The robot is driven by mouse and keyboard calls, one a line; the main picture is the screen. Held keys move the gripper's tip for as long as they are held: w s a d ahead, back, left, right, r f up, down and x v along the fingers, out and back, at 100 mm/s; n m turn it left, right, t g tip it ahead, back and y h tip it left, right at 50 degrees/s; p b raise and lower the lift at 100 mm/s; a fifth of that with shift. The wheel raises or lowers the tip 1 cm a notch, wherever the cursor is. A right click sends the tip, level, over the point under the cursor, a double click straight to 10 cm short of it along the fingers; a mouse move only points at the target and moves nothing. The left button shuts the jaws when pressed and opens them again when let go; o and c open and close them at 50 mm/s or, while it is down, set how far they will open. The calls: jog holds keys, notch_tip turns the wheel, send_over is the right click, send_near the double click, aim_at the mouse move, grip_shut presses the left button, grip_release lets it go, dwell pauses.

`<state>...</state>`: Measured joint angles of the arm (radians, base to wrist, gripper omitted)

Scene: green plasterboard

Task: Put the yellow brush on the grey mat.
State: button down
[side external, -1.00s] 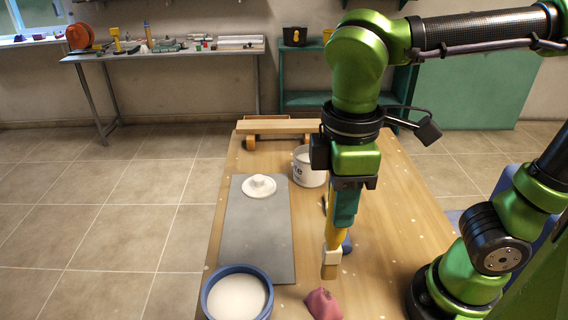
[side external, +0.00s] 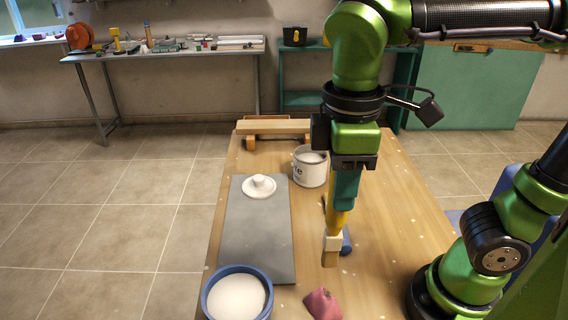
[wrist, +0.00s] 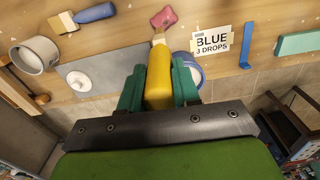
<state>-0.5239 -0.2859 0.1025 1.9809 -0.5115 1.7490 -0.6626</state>
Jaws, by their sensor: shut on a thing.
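The yellow brush (side external: 338,222) hangs bristles down in my gripper (side external: 344,200), which is shut on its handle. The brush has a pale collar and tan bristles, and appears to be held above the wooden table, right of the mat. In the wrist view, the yellow handle (wrist: 158,82) sits between the teal fingers. The flat grey mat (side external: 256,232) lies on the table to the left, and part of it shows in the wrist view (wrist: 108,72). A white round lid-like piece with a knob (side external: 259,187) rests on the far part of the mat.
A blue-rimmed tub of white stuff (side external: 207,300) stands at the mat's near end. A white pot (side external: 310,172) stands behind the brush. A pinkish-red lump (side external: 322,304) lies in front. A blue-handled brush (wrist: 95,13) lies nearby. The mat's near half is bare.

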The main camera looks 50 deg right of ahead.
jog(key=w+d+f, duration=0.6)
jog(key=d+f, duration=0.1)
jog(key=f, duration=0.1)
jog(key=w+a+f, duration=0.2)
jog(key=w, duration=0.5)
jog(key=w+a+f, duration=0.2)
jog(key=w, duration=0.6)
jog(key=shift+w+a+f, duration=0.25)
jog(key=shift+a+f, duration=0.1)
jog(key=shift+a, duration=0.05)
jog(key=shift+f, duration=0.1)
jog(key=c, duration=0.8)
grip_release()
